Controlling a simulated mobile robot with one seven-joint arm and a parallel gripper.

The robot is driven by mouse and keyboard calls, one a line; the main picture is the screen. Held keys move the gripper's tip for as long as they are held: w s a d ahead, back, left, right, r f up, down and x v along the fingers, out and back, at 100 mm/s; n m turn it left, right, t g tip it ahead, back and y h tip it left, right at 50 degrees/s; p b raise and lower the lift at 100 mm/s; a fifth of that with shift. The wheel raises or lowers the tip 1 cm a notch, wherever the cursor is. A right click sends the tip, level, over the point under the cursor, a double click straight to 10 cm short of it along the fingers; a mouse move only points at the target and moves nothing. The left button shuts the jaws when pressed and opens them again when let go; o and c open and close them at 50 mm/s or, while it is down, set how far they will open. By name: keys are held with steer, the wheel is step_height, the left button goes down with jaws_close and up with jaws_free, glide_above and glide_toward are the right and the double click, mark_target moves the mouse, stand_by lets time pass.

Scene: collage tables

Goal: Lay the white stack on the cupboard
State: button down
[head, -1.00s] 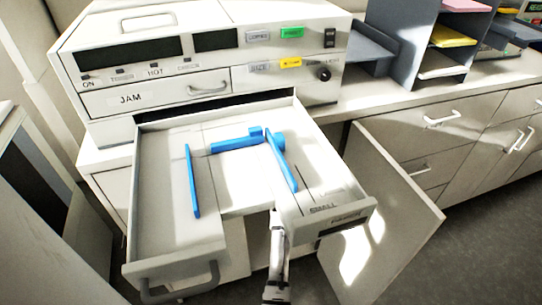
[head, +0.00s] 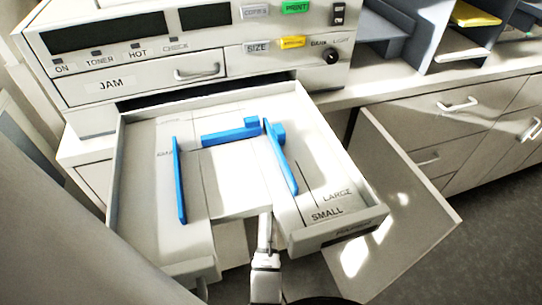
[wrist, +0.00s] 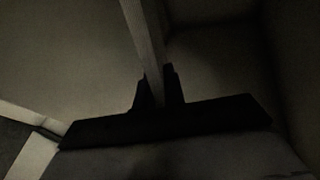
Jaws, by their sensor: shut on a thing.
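In the wrist view my gripper (wrist: 160,88) is shut on a thin pale strip (wrist: 142,35), which runs up from between the dark fingers. The view is very dark, and I cannot tell what the strip belongs to. In the head view my arm rises from below at the front of the pulled-out tray, and its fingertips are not clear. A white stack (head: 458,47) lies in a slot of the dark sorter at upper right, below a yellow sheet. The cupboard under the copier has its door (head: 400,215) swung open on the right.
The copier's paper tray (head: 140,225) is pulled far out, with blue guides (head: 180,180) in it. It overhangs the space where my arm is. The grey sorter (head: 425,45) stands on the counter at right. Drawers (head: 470,125) line the counter front. Floor is clear at lower right.

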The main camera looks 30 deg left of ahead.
step_height(320, 180, down, 6)
steer(key=b, duration=0.4)
steer(key=shift+f, duration=0.2)
steer(key=c, duration=1.6)
jaws_free()
steer(key=shift+c, duration=0.2)
steer(key=p+v, duration=0.3)
steer(key=v, duration=0.5)
steer(key=shift+p, duration=0.35)
steer(key=shift+r, duration=0.1)
